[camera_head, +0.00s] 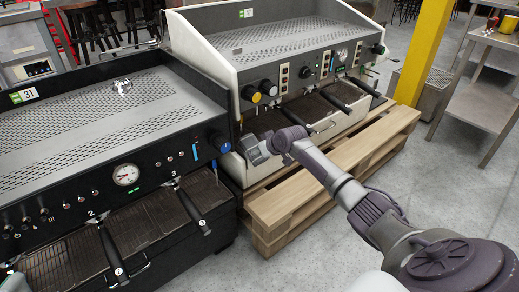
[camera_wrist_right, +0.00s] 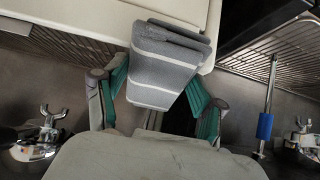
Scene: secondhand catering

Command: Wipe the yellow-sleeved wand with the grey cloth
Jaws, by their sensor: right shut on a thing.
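My right gripper (camera_head: 266,147) reaches in from the right, in front of the near left corner of the cream espresso machine (camera_head: 208,57). In the right wrist view the right gripper (camera_wrist_right: 161,92) has its green-padded fingers on either side of the grey cloth (camera_wrist_right: 165,72). The cloth has pale stripes, is folded into a pad and is held against or close to the machine's pale edge; contact is unclear. The cloth also shows in the head view (camera_head: 251,152). I cannot make out a yellow-sleeved wand in either view.
A black espresso machine (camera_head: 110,150) stands at left, with a blue-sleeved wand (camera_head: 196,152) at its right front, also in the wrist view (camera_wrist_right: 265,127). The cream machine stands on a wooden pallet (camera_head: 290,200). A yellow post (camera_head: 424,50) stands behind.

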